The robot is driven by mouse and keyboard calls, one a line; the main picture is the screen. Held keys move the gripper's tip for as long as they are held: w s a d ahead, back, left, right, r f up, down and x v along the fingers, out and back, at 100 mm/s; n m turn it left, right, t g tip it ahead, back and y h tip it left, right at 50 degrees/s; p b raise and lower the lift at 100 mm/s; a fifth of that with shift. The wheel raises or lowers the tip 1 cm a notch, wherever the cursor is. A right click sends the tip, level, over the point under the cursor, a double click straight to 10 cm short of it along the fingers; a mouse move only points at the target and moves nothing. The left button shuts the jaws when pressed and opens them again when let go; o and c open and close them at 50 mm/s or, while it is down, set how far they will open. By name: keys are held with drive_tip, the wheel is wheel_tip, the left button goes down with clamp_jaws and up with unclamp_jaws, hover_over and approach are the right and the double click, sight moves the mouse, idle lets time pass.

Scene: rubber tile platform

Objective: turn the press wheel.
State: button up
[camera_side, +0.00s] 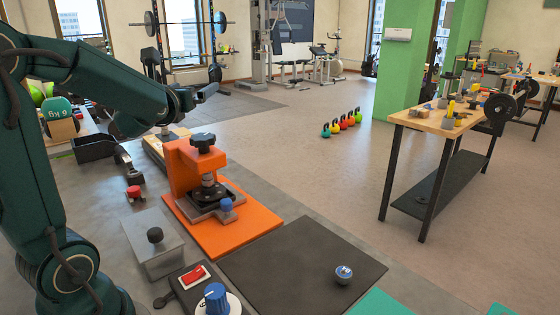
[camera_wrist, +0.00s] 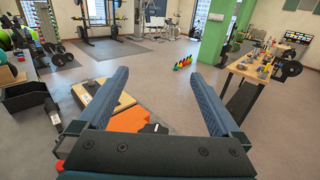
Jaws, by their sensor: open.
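The orange press (camera_side: 185,170) stands on an orange base plate. Its black press wheel (camera_side: 203,141) sits on top, lobed like a knob. A black screw and plate are below the wheel, with a small blue knob (camera_side: 226,205) at the front. My gripper (camera_side: 208,91) is in the air above the wheel, apart from it, pointing roughly level. In the wrist view my gripper (camera_wrist: 158,73) is open with nothing between its two blue fingers. Part of the orange press (camera_wrist: 128,120) shows between them there; the gripper body hides most of the rest.
A dark mat (camera_side: 300,265) holds a small blue-topped round item (camera_side: 344,274). A wooden-topped table (camera_side: 440,120) stands right.

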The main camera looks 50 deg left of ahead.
wheel_tip(320, 180, up, 5)
hover_over(199, 147)
drive_tip(key=f+m, duration=0.6)
drive_tip(key=m, duration=0.6)
drive_tip(key=f+m, duration=0.6)
drive_tip(key=m, duration=0.6)
drive_tip(key=f+m, duration=0.6)
drive_tip(key=m, duration=0.6)
drive_tip(key=shift+w+a+f, duration=0.15)
drive_tip(key=shift+a+f, duration=0.05)
drive_tip(key=shift+x, duration=2.5)
